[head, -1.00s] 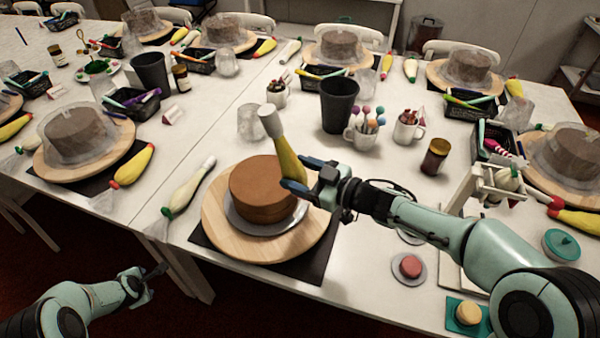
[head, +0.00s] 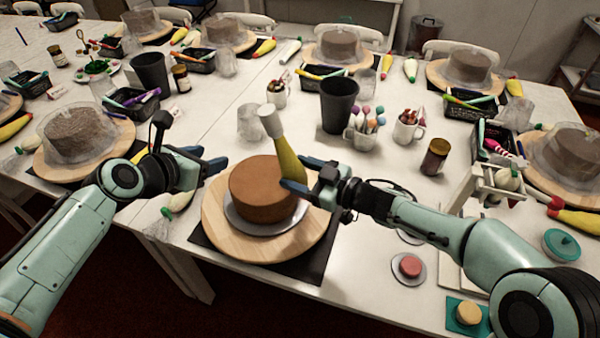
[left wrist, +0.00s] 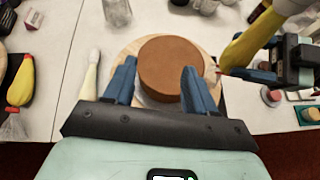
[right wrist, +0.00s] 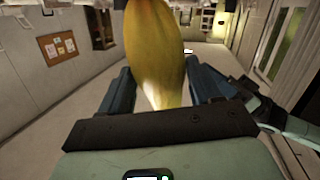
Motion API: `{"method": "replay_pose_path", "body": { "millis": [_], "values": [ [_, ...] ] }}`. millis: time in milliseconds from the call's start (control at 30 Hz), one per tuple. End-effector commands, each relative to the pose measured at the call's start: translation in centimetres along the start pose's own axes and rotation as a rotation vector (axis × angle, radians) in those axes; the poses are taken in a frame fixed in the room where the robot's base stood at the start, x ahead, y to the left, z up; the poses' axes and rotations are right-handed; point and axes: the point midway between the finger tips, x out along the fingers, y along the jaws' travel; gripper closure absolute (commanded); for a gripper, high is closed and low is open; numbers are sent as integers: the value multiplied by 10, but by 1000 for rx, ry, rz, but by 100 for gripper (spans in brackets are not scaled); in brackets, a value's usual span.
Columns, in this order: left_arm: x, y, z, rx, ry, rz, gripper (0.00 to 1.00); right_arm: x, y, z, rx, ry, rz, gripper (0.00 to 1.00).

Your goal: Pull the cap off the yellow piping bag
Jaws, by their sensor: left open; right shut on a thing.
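My right gripper (head: 296,180) is shut on the lower part of the bag. The bag also fills the middle of the right wrist view (right wrist: 157,55) and shows at the upper right of the left wrist view (left wrist: 245,45). My left gripper (head: 215,160) is open and empty, left of the cake and apart from the bag and cap. In the left wrist view, its fingers (left wrist: 158,85) frame the cake.
The brown cake (head: 262,188) sits on a wooden turntable (head: 218,232). A black cup (head: 338,105), a clear cup (head: 250,122) and a mug of tools (head: 362,138) stand behind it. A cake under plastic (head: 75,135) is at the left.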

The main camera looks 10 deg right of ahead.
Motion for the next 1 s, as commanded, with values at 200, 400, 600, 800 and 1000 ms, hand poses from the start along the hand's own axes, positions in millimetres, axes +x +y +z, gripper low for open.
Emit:
{"method": "replay_pose_path", "body": {
  "millis": [200, 400, 600, 800, 1000],
  "values": [
    [-49, -52, 66, -112, -109, -136, 44, 0, 0, -1, -1, 3, 0, 51],
    [-76, -77, 93, -170, -148, -213, 44, 0, 0, -1, -1, 3, 0, 51],
    [-77, -85, 100, -184, -156, -233, 44, 0, 0, -1, -1, 3, 0, 51],
    [-52, -90, 103, -182, -153, -232, 44, 0, 0, -1, -1, 3, 0, 51],
    [-24, -95, 108, -181, -154, -230, 44, 0, 0, -1, -1, 3, 0, 51]
  ]
}}
